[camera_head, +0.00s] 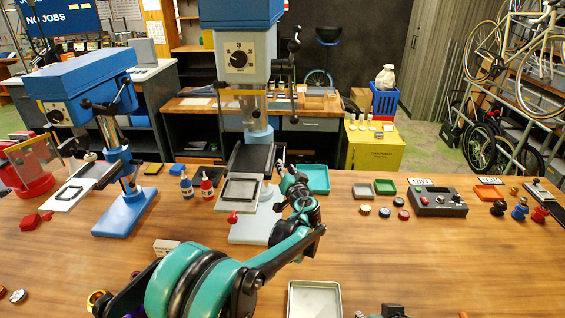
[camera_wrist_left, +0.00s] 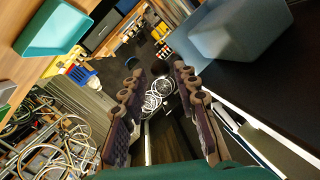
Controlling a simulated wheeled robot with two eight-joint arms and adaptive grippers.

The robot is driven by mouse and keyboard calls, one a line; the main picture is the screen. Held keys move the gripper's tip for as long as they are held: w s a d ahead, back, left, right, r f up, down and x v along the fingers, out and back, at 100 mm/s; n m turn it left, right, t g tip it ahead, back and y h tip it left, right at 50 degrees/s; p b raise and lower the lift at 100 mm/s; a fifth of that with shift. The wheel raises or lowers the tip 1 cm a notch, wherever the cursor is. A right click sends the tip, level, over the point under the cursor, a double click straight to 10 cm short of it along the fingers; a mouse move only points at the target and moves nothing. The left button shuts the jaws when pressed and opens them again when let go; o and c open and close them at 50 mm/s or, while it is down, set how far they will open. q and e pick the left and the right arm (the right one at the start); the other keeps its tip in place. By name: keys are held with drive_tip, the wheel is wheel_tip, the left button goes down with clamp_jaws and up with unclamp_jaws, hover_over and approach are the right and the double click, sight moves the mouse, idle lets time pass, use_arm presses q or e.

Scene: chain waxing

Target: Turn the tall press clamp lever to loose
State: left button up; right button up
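The tall press (camera_head: 237,52) stands in the middle of the bench, with a blue top, a grey head with a black dial, a steel column and a dark work table (camera_head: 250,159). A black-knobbed lever (camera_head: 294,46) shows at the right of its head. I cannot pick out the clamp lever for certain; my arm covers part of the press's right side. My left gripper (camera_head: 281,160) is at the right edge of the work table. In the left wrist view its two fingers (camera_wrist_left: 160,105) are apart with nothing between them; a grey block (camera_wrist_left: 240,32) is close by on the right.
A shorter blue press (camera_head: 85,75) stands to the left. A teal tray (camera_head: 314,179) lies just right of my left gripper and also shows in the wrist view (camera_wrist_left: 55,28). Two small bottles (camera_head: 206,186) stand left of the press. A control box (camera_head: 437,202) is farther right.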

use_arm(q)
drive_tip(key=v, duration=0.4)
drive_tip(key=shift+s+d, duration=0.1)
drive_tip(key=shift+s, duration=0.1)
